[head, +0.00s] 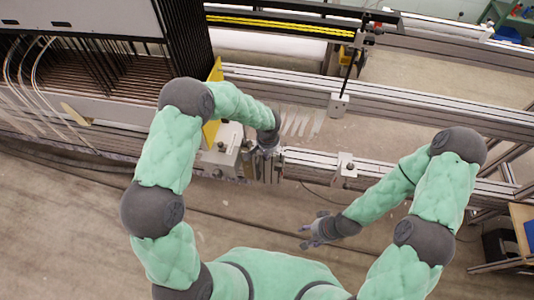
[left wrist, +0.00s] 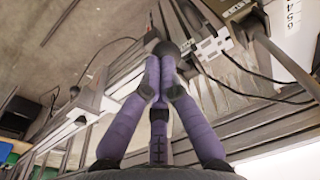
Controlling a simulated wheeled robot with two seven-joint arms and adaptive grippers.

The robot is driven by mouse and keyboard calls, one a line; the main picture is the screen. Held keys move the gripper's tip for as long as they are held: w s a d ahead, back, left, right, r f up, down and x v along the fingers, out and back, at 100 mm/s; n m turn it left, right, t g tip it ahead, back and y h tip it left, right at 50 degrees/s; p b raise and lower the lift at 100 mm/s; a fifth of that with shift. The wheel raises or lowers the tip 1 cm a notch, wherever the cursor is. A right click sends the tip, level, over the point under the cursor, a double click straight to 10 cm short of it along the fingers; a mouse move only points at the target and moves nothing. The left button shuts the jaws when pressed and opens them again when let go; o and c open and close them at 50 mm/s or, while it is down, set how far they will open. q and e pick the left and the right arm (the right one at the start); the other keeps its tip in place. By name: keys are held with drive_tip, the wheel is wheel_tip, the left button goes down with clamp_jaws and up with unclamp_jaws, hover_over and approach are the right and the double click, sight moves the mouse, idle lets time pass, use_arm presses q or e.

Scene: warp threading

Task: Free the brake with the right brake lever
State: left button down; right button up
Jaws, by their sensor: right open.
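My left gripper (head: 268,150) is at the front rail, just right of a grey box (head: 222,155). In the left wrist view its purple fingers (left wrist: 160,80) come close together at a dark round knob (left wrist: 166,47). This may be the brake lever's end; I cannot tell whether the fingers hold it. In the head view the left hand and forearm hide this spot, so no lever is clear there. My right gripper (head: 315,232) is open and empty, over the floor in front of the rail, away from the machine.
Long metal rails (head: 430,115) run across the view. A dense block of dark warp frames (head: 120,65) stands at the left, beside a yellow plate (head: 213,105). A small white bracket (head: 345,167) sits on the front rail. The floor (head: 70,215) in front is clear.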

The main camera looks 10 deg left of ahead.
use_arm(q)
drive_tip(key=shift+r, duration=0.1)
idle(0.3)
drive_tip(key=r+p, duration=0.2)
drive_tip(key=r, duration=0.1)
drive_tip(key=w+r, duration=0.1)
drive_tip(key=shift+w+d+r+p, duration=0.1)
drive_tip(key=shift+d+r+p, duration=0.1)
drive_tip(key=shift+d+p, duration=0.2)
drive_tip(key=s+r+p, duration=0.2)
drive_tip(key=s+r, duration=0.2)
drive_tip(key=s, duration=0.4)
drive_tip(key=shift+s+d+r, duration=0.2)
drive_tip(key=shift+d+r, duration=0.05)
drive_tip(key=s+d+f+n+h, duration=0.1)
drive_tip(key=s+f+n+h, duration=0.3)
drive_tip(key=s+f, duration=0.9)
drive_tip(key=s, duration=0.4)
drive_tip(key=shift+f+g+h, duration=0.3)
